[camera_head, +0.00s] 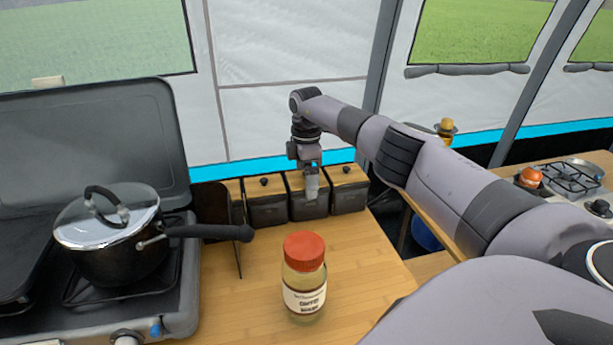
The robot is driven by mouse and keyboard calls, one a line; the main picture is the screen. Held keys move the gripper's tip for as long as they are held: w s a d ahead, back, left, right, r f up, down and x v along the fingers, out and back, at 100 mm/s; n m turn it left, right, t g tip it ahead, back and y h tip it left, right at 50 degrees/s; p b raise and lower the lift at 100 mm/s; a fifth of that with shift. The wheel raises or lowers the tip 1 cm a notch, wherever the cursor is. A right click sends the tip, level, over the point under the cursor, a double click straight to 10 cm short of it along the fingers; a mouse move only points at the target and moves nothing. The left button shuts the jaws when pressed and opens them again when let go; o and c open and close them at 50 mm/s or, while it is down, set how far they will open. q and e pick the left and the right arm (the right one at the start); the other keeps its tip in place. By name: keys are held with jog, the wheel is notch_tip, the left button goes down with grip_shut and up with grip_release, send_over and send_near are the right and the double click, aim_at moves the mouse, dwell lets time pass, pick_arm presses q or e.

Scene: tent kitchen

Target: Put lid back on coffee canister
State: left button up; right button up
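Three dark box canisters with wooden tops stand in a row at the back of the wooden counter: a left one (266,208), a middle one (308,208) and a right one (348,198). The left and right ones have wooden lids with dark knobs on top. My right gripper (311,186) points down at the middle canister and hides part of its top and front. I cannot tell whether it holds a lid or its knob. A glass jar (304,290) with an orange-red lid (305,249) on it stands nearer; its label seems to read coffee. My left gripper is out of view.
A camping stove (165,325) with a lidded black pot (120,255) stands at left; the pot's handle (215,232) reaches over the counter. A dark upright panel (218,215) stands left of the canisters. The counter (365,265) right of the jar is clear.

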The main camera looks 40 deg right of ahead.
dwell(0.3)
jog(key=o, duration=0.7)
jog(key=shift+r, duration=3.5)
jog(key=shift+c, duration=0.2)
grip_shut()
jog(key=shift+f, duration=0.1)
jog(key=shift+f+b, duration=0.45)
jog(key=shift+f, duration=0.95)
